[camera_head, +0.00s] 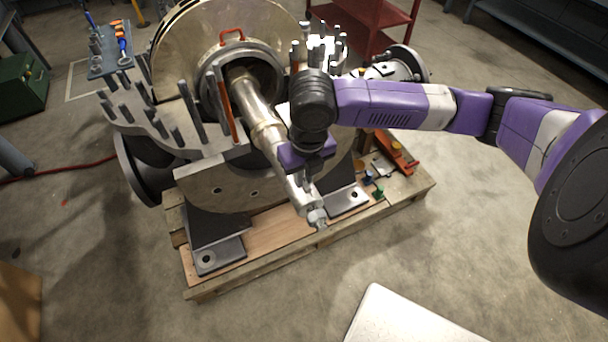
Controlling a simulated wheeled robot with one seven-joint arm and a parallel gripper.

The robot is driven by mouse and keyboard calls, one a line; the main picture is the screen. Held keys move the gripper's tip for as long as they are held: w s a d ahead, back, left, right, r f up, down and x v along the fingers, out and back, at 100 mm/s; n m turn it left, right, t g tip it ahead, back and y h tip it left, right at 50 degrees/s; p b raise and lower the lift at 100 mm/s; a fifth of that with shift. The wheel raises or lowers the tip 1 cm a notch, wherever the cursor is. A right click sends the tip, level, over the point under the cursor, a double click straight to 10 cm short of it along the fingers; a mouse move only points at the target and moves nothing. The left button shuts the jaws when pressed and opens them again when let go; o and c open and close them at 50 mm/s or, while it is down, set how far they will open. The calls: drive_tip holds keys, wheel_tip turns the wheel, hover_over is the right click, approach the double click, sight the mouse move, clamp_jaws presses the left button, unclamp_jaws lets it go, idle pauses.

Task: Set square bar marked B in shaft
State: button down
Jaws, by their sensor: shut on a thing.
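A metal shaft (262,125) runs from the bore of the split casing (222,180) toward the front, sloping down to the right in the picture. My gripper (306,190) points down over the shaft's front part, below the black wrist. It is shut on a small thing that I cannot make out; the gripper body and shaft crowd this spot. I cannot read a B mark anywhere, and no square bar shows clearly. Whether the held thing touches the shaft cannot be told.
The casing stands on a wooden pallet (290,262). Small blue (368,177) and green (378,193) parts and an orange-red piece (405,158) lie at its right. Upright studs (150,122) line the casing flange. A pale panel (405,318) is at the front.

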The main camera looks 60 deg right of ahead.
drive_tip(key=shift+f+b, duration=0.55)
drive_tip(key=shift+f, duration=0.05)
idle(0.8)
drive_tip(key=c, duration=1)
unclamp_jaws()
drive_tip(key=shift+r, duration=0.2)
drive_tip(key=shift+r+p, duration=2.75)
drive_tip(key=shift+r, duration=0.65)
